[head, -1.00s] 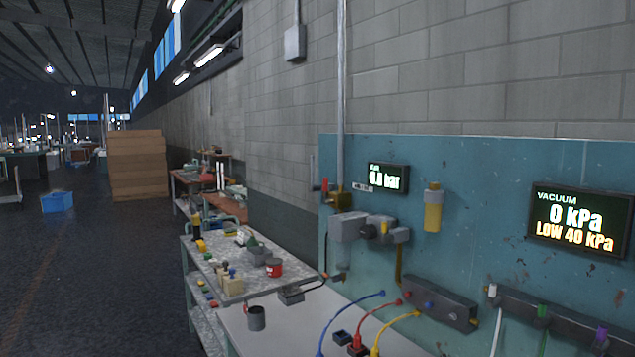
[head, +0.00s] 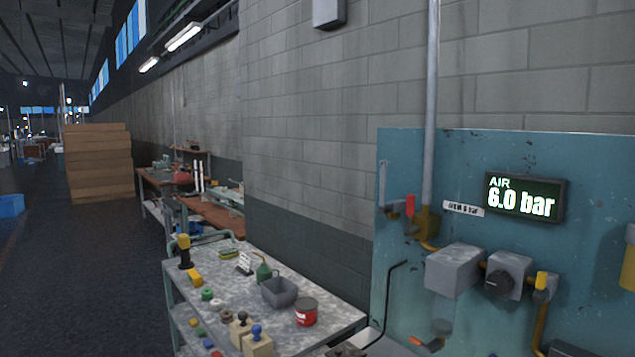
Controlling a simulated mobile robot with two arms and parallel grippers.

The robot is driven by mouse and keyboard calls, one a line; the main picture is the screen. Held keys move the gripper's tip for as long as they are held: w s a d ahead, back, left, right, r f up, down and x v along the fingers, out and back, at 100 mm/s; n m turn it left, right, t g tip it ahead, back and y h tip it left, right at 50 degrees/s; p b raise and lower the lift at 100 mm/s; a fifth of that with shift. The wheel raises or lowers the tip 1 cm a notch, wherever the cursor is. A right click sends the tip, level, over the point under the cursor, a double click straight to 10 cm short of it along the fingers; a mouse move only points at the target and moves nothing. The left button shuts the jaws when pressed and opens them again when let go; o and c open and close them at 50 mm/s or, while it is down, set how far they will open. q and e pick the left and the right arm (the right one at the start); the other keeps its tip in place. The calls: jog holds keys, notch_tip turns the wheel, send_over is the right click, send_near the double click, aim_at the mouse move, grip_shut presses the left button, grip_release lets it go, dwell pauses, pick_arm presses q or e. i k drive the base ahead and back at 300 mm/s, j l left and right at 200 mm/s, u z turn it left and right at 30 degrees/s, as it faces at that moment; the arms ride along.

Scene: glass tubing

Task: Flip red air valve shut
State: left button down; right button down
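The red air valve's lever (head: 409,206) is at the left part of the teal wall panel. It stands roughly upright beside a brass valve body (head: 428,226) at the foot of a grey vertical pipe (head: 431,100). A small white label (head: 463,209) is to its right. The air display (head: 524,197) reads "AIR 6.0 bar". Neither of my grippers is in view.
Below the valve are grey regulator boxes (head: 454,269) and a black knob (head: 500,282). A small red-orange handle (head: 418,341) is lower down.

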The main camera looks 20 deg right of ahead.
aim_at(411, 229)
jog(key=i+j+u, duration=0.1)
jog(key=i, duration=0.35)
jog(key=i+j+u, duration=0.1)
jog(key=i+j, duration=0.2)
jog(key=i, duration=0.15)
